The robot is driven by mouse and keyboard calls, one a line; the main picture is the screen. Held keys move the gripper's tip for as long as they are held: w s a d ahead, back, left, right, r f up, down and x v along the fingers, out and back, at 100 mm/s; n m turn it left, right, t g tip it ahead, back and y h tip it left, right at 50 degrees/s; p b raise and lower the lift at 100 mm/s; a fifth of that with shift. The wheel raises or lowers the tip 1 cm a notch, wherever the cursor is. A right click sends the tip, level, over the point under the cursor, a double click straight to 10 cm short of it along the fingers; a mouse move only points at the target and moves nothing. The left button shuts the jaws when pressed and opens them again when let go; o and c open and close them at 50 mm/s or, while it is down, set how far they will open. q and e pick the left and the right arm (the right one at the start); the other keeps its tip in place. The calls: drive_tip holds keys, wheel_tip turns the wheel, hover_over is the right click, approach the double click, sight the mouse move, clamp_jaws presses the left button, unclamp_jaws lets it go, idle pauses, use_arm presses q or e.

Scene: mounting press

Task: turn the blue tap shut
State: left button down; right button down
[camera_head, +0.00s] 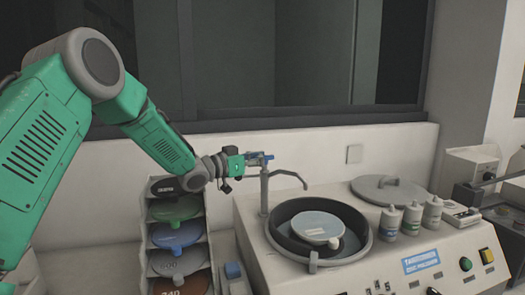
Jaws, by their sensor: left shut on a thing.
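The blue tap handle (268,157) sits at the top of a grey tap post (264,190), whose thin spout (290,175) curves to the right over a round basin. My left gripper (259,159) reaches in from the left at the height of the handle. It is shut on the blue tap handle, and its fingers hide much of it. The handle's exact angle is too small to tell. My right gripper is not in view.
Below the tap, the round basin (361,245) holds a grey disc. A rack (151,243) of coloured discs stands left of it. A round lid (388,189) and several bottles (411,217) stand to the right. A wall and window lie behind.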

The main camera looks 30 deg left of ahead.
use_arm(q)
drive_tip(key=m+h, duration=0.1)
drive_tip(key=m+g+h+p, duration=0.1)
drive_tip(key=g+h+p, duration=0.1)
drive_tip(key=shift+a+f+m, duration=0.25)
drive_tip(key=shift+f+m, duration=0.05)
drive_tip(key=shift+m, duration=0.1)
drive_tip(key=shift+m+g+h, duration=0.4)
drive_tip(key=shift+h, duration=0.3)
drive_tip(key=shift+r+h, duration=0.1)
drive_tip(key=shift+h, duration=0.2)
drive_tip(key=c, duration=1.6)
unclamp_jaws()
drive_tip(key=shift+w+a+f, duration=0.1)
drive_tip(key=shift+w+f, duration=0.15)
drive_tip(key=shift+w, duration=0.15)
drive_tip(key=shift+s+a+r, duration=0.1)
drive_tip(key=shift+s+r, duration=0.05)
drive_tip(key=shift+r, duration=0.05)
drive_tip(key=shift+r, duration=0.1)
